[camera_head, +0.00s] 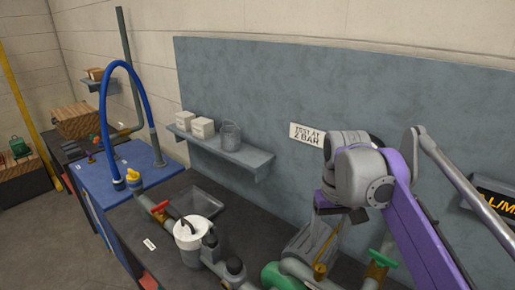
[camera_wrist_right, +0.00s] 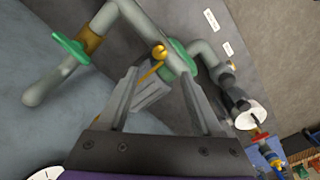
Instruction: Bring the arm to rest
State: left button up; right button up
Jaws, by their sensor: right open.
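My right arm (camera_head: 410,210) comes in from the right in the head view, purple and grey, with its wrist bent down over the bench. My right gripper (camera_head: 335,220) points down above the pipework and is partly hidden by the wrist. In the wrist view the two grey fingers of the right gripper (camera_wrist_right: 163,85) stand apart with nothing clamped between them. A thin yellow lever with a ball end (camera_wrist_right: 159,52) shows between and beyond the fingers; I cannot tell how far off it is. My left gripper is in neither view.
The dark bench carries grey pipes, a green-handled valve (camera_head: 381,258), a green fitting (camera_head: 279,277) and a white-topped cylinder (camera_head: 190,232). A wall shelf (camera_head: 228,151) holds white boxes and a grey can. A blue hose (camera_head: 110,80) arches at left. The air over the bench's middle is clear.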

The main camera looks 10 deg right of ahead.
jog(key=s+a+f+t, duration=0.3)
jog(key=s+f, duration=0.3)
jog(key=f, duration=0.4)
jog(key=s+a+f+n+t, duration=0.1)
jog(key=s+a+f+t, duration=0.1)
jog(key=s+f, duration=0.5)
notch_tip(320, 180, down, 4)
jog(key=shift+a+r+t, duration=0.25)
jog(key=shift+a+t, duration=0.15)
jog(key=shift+a, duration=0.15)
